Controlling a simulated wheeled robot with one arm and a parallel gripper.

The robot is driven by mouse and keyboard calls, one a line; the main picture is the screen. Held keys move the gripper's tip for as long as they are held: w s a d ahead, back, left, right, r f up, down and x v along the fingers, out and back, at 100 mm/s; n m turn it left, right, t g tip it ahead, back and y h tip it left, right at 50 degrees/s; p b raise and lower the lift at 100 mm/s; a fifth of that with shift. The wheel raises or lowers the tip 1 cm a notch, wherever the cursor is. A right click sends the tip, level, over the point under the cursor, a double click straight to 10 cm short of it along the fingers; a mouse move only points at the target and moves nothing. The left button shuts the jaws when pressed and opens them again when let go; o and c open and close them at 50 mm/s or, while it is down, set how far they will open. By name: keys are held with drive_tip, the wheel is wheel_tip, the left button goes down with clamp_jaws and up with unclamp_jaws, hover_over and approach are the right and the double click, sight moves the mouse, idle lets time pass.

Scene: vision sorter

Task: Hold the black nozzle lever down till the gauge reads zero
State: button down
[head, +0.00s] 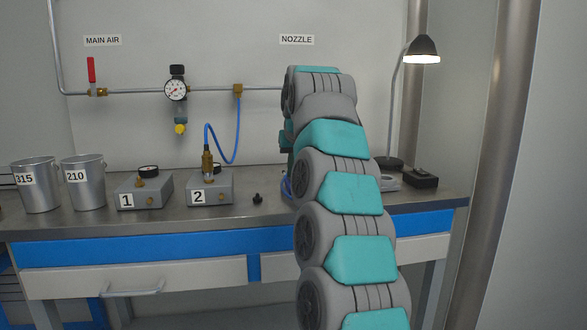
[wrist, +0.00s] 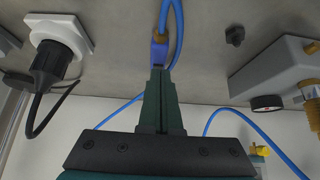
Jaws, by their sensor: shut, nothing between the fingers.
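My gripper (wrist: 158,70) is shut and empty in the wrist view. Its fingertips are at or just over a blue piece (wrist: 160,48) on a blue hose, likely the nozzle; I cannot tell whether they touch. No black lever can be made out there. In the head view my arm hides the gripper and the spot below the NOZZLE sign (head: 297,40). A round wall gauge (head: 176,90) sits on the pipe; its needle is too small to read surely.
The MAIN AIR valve's red handle (head: 91,70) stands upright across the pipe. Box 1 (head: 145,192) and box 2 (head: 210,189), with a blue hose (head: 236,135), stand on the bench. A small black knob (head: 257,198) lies right of box 2. A black plug (wrist: 52,65) shows beside my gripper.

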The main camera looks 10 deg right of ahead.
drive_tip(key=shift+s+f+b, duration=0.1)
drive_tip(key=shift+f+b, duration=0.6)
drive_tip(key=shift+b, duration=0.5)
drive_tip(key=f+t+b, duration=0.1)
drive_tip(key=b, duration=0.1)
drive_tip(key=shift+s+b, duration=0.15)
drive_tip(key=shift+b, duration=0.2)
drive_tip(key=shift+r, duration=0.4)
drive_tip(key=shift+p, duration=0.3)
idle(4.3)
drive_tip(key=shift+r+p, duration=0.7)
drive_tip(key=shift+r, duration=0.15)
